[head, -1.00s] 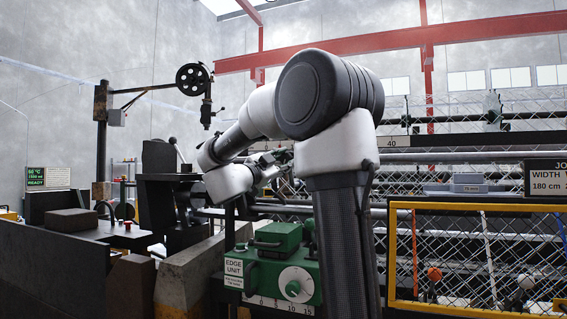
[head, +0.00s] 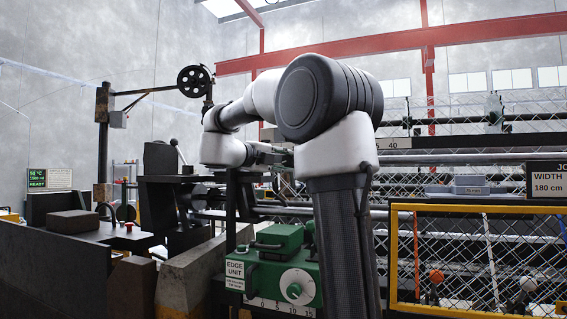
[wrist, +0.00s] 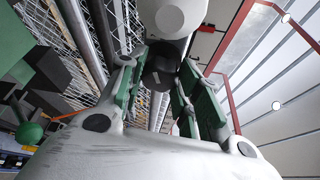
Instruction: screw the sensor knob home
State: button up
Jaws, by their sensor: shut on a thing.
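In the wrist view, my gripper (wrist: 158,82) has its two green-padded fingers on either side of a dark rounded piece, which I take to be the sensor knob (wrist: 158,66). The fingers are shut on it, and a pale mark shows near its lower end. In the head view, my gripper (head: 268,154) extends right from the white wrist, above the green edge unit. Its tips are partly hidden behind my upper arm, so the knob and any seat or thread it meets cannot be made out there.
The green edge unit (head: 263,271), with a white dial (head: 297,287), stands below my gripper. A yellow-framed mesh guard (head: 476,207) is at the right. A dark machine with a lever (head: 181,151) stands at the left. Metal rollers and mesh run behind my arm.

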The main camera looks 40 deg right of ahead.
jog(key=m, duration=0.2)
jog(key=m+y, duration=0.1)
jog(key=shift+s+d+r+m+t+y, duration=0.1)
jog(key=shift+s+m+t+y, duration=0.05)
jog(key=shift+m+t+y, duration=0.2)
jog(key=m+t+y, duration=0.1)
jog(key=m, duration=0.1)
jog(key=shift+m+y, duration=0.25)
jog(key=shift+m, duration=0.1)
jog(key=shift+s+r+m+t+y, duration=0.15)
jog(key=shift+m+t+y, duration=0.4)
jog(key=shift+m, duration=0.65)
jog(key=shift+d+m+t+y, duration=0.1)
jog(key=shift+m+t+y, duration=0.4)
jog(key=shift+m, duration=0.6)
jog(key=o, duration=1)
jog(key=shift+o, duration=0.2)
